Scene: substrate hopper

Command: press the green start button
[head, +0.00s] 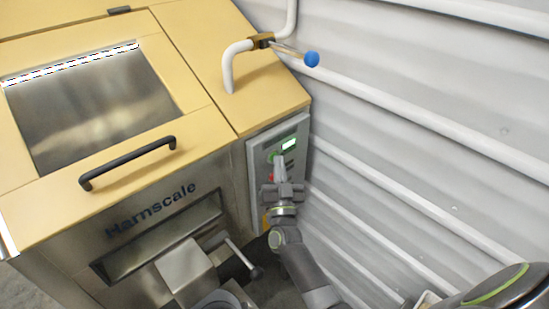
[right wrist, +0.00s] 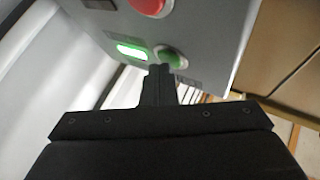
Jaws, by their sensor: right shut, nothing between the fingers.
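The green start button (right wrist: 172,58) is a round button on the grey control panel (right wrist: 205,35). In the head view a bit of the green button (head: 271,156) shows at the tip of my right gripper (head: 279,160). My right gripper is shut and empty, its fingers pointing at the panel. In the right wrist view the fingertips (right wrist: 160,70) overlap the lower edge of the button; I cannot tell whether they touch it. My left gripper is not in view.
A lit green display (head: 289,144) sits beside the button, and a red button (right wrist: 148,5) is also on the panel. The Harnscale hopper (head: 220,110) with a black lid handle (head: 128,163) stands left. A corrugated white wall (head: 420,150) is close on the right. A blue-knobbed lever (head: 311,59) is above.

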